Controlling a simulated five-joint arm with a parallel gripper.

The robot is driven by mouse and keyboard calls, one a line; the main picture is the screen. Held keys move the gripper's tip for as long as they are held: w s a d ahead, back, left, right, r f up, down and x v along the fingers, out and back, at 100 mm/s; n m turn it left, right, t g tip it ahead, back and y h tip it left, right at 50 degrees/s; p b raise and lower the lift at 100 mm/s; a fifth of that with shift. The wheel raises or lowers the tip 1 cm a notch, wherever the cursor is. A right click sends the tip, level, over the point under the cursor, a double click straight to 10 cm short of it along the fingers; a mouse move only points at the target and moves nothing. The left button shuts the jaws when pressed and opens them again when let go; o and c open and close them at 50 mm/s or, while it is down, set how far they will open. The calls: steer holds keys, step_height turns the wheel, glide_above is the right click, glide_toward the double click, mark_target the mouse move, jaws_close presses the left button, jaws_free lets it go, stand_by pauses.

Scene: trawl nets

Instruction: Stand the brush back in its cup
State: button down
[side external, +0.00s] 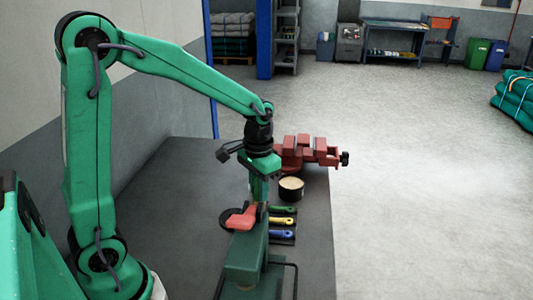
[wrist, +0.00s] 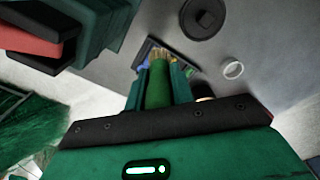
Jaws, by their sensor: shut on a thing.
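My gripper (side external: 262,198) points down over the dark bench, just left of several coloured handles. In the wrist view my gripper (wrist: 158,78) is shut on a green upright cylinder, which looks like the brush's handle (wrist: 157,88). Tan bristle-like tips show at its far end, in front of a dark square-edged holder (wrist: 147,45). I cannot tell whether the brush is inside that holder or only above it, nor whether the holder is the cup. In the side view the fingers hide most of the brush.
A black round pot with pale contents (side external: 291,188) stands right of my gripper. A red vise (side external: 300,152) is behind it. Green, yellow (side external: 281,221) and blue handles lie to the right. A red-orange tool (side external: 242,218) sits close on the left. The bench's left part is clear.

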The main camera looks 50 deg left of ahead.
steer(key=shift+w, duration=0.1)
steer(key=w+a+r+n, duration=0.1)
steer(key=w+a+n, duration=0.3)
steer(key=w+n, duration=0.3)
steer(key=n, duration=0.4)
steer(key=shift+w+a+r+n, duration=0.15)
steer(key=shift+w+a+n, duration=0.15)
steer(key=shift+w+n, duration=0.1)
steer(key=w+a+f, duration=0.2)
steer(key=a+f, duration=0.5)
steer(key=a, duration=0.4)
steer(key=shift+a, duration=0.25)
steer(key=shift+f, duration=0.1)
steer(key=shift+f, duration=1.9)
